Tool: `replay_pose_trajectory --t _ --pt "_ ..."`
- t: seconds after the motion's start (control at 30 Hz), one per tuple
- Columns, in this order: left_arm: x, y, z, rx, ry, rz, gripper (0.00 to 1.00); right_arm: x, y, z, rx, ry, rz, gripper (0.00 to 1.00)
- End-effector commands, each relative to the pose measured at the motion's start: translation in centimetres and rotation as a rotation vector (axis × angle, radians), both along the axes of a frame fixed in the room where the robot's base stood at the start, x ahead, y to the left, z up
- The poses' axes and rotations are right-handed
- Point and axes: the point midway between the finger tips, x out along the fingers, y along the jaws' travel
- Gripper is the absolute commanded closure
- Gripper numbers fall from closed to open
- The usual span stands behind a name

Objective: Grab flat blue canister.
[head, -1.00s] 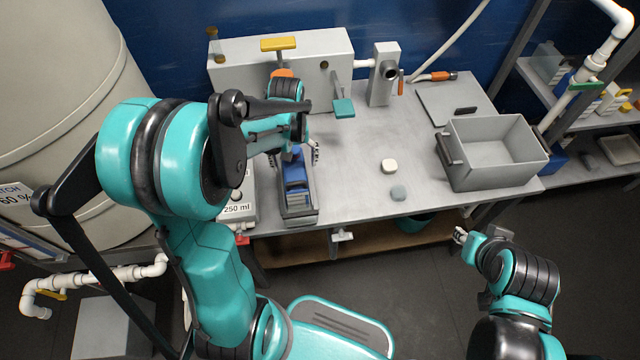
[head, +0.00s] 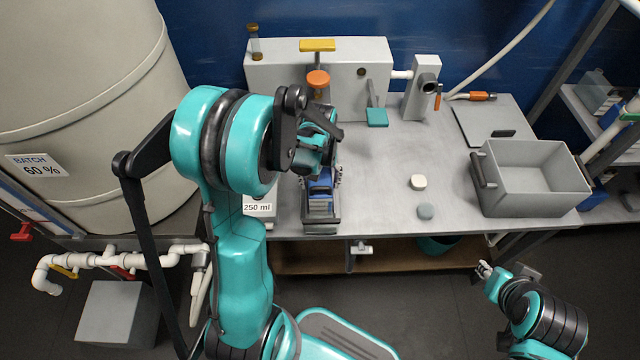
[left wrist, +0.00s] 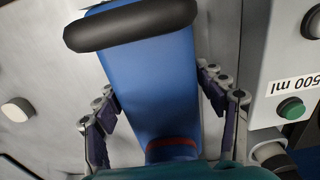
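The flat blue canister (head: 321,185) stands in the head view at the front left of the bench, partly covered by my left arm. In the left wrist view the blue body (left wrist: 158,85) fills the middle, with a black rounded bar (left wrist: 130,25) across its end and a dark red band (left wrist: 170,142) near the bottom. My left gripper (left wrist: 165,105) is open, with one finger on each side of the canister, close to its sides; I cannot tell whether they touch. My right gripper (head: 505,271) hangs apart at the lower right, its opening unclear.
A grey open bin (head: 530,180) stands at the bench's right. A grey block with a yellow handle (head: 317,45) stands behind.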

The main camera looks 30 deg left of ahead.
Motion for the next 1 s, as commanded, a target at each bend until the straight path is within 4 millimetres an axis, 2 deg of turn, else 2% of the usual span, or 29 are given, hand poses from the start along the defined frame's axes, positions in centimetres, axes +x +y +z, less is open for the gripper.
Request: replay_pose_trajectory --t 0.03,0.2,0.23,0.63,1.0 --pt "0.0 0.0 0.0 0.000 0.000 0.000 0.51 0.0 0.0 0.0 0.000 0.000 0.000 0.69" --pt "0.0 0.0 0.0 0.000 0.000 0.000 0.95 0.0 0.0 0.0 0.000 0.000 0.000 0.69" --pt "0.0 0.0 0.0 0.000 0.000 0.000 1.00 0.0 0.0 0.0 0.000 0.000 0.000 0.69" --pt "0.0 0.0 0.6 0.000 0.000 0.000 1.00 0.0 0.0 0.3 0.000 0.000 0.000 0.69" --pt "0.0 0.0 4.2 0.000 0.000 0.000 1.00 0.0 0.0 2.2 0.000 0.000 0.000 0.69"
